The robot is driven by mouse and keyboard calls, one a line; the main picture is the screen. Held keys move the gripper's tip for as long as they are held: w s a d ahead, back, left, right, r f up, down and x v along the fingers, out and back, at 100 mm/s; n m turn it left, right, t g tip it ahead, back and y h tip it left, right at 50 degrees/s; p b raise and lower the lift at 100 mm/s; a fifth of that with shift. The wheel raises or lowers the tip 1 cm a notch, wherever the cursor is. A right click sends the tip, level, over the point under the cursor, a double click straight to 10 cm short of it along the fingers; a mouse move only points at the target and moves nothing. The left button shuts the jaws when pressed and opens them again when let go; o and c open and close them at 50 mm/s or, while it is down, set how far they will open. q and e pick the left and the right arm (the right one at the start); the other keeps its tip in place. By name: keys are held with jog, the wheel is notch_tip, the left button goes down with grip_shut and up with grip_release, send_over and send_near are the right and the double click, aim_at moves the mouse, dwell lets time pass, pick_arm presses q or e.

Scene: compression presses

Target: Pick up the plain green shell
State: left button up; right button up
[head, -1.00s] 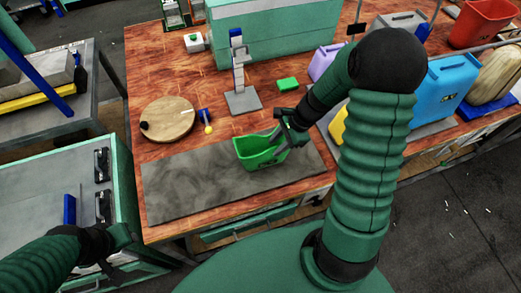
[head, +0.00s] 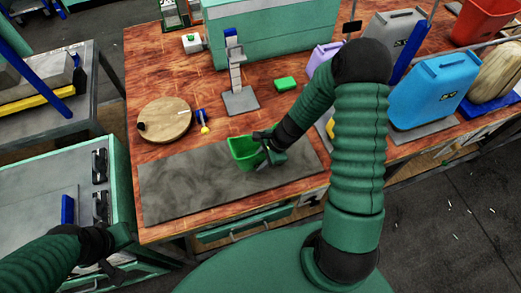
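A plain green open-topped shell (head: 241,148) is at the grey mat in the middle of the workbench. My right gripper (head: 266,147) is at the shell's right side and appears shut on its edge. The fingertips are partly hidden by the gripper body. I cannot tell whether the shell's underside touches the mat. My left gripper (head: 112,268) is at the lower left, away from the shell, dark and too unclear to read its fingers.
The grey mat (head: 180,190) is otherwise bare. A round wooden board (head: 166,119), a small stand (head: 240,98) and a green block (head: 285,84) lie behind it. Blue, grey and purple jugs stand at the right, including the blue jug (head: 433,92). A teal case (head: 270,35) is at the back.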

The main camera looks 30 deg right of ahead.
jog(key=shift+f, duration=0.15)
jog(key=shift+a, duration=0.65)
jog(key=shift+d+f, duration=0.1)
jog(key=shift+d, duration=0.4)
grip_shut()
jog(key=shift+a, duration=0.3)
jog(key=shift+d, duration=0.1)
